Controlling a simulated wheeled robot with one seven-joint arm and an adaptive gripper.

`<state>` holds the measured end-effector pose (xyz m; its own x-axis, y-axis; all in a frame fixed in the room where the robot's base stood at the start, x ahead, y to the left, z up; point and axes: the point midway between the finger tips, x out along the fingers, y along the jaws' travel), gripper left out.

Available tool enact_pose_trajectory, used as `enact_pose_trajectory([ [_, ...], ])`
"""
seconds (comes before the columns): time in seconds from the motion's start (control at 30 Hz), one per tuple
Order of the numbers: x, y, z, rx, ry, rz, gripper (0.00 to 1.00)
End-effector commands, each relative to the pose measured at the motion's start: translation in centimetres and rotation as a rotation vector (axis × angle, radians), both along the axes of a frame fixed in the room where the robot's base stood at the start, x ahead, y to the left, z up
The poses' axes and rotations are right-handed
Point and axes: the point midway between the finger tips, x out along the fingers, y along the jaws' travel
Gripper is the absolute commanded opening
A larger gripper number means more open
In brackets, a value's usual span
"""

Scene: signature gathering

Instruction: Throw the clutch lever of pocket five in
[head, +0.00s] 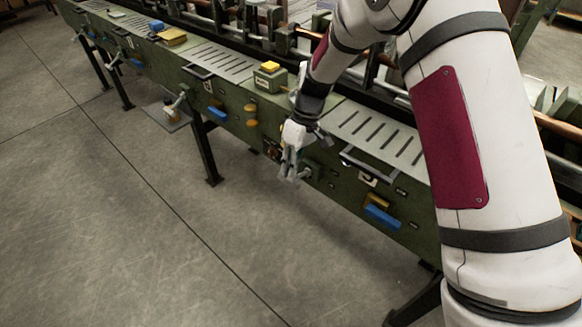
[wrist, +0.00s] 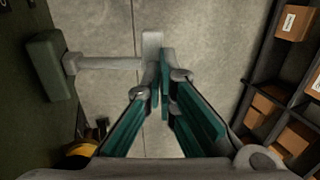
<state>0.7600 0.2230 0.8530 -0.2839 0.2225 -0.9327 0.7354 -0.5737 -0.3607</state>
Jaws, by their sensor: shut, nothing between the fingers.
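A lever (wrist: 105,63) with a thin grey rod and a pale grey cross-piece at its end stands out from a green block (wrist: 48,66) on the machine's side in the wrist view. My gripper (wrist: 163,70) has its teal-padded fingers together, with the tips right beside the lever's end piece; I cannot tell whether they touch it. In the head view my gripper (head: 290,172) is low at the front of the green machine (head: 330,184), by the block. It hides part of the lever there.
A blue handle (head: 382,216) and a yellow one (head: 376,200) are on the panel to the right. Another yellow knob (head: 251,117) and blue handle (head: 217,114) are to the left. A box with a yellow top (head: 270,76) stands on the machine. The floor (head: 130,220) in front is clear.

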Motion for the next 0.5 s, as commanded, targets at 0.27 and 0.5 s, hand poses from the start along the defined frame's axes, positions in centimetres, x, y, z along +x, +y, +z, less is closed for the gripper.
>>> enact_pose_trajectory([
  [0.27,-0.7,0.5,-0.7,-0.049,-0.061,0.003,0.0],
  [0.5,-1.8,1.3,-2.5,-0.158,-0.2,0.01,0.0],
])
